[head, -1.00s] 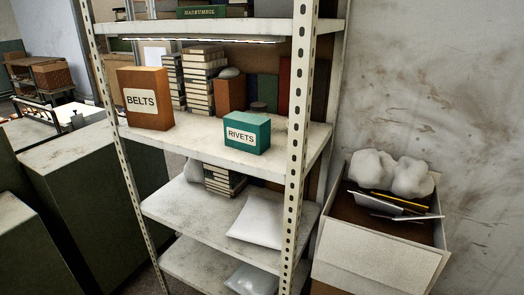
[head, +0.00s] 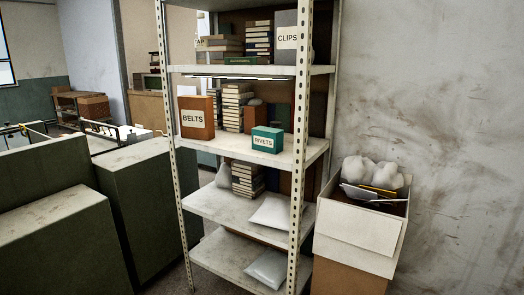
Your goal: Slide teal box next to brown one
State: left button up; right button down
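The teal box (head: 267,139), labelled RIVETS, stands upright near the front edge of the middle shelf (head: 237,147), right of centre. A clear gap of bare shelf lies between the two boxes along the front. Neither of my grippers shows in the head view.
Stacked books (head: 236,108) and a smaller brown box stand behind the gap. Perforated posts (head: 301,120) bound the shelf front. A grey CLIPS box (head: 289,38) stands above. An open carton (head: 358,235) stands at right; green cabinets (head: 140,205) stand at left.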

aim_at(266, 139)
jog(key=u, duration=0.9)
jog(key=i, duration=1.65)
jog(key=z, duration=0.4)
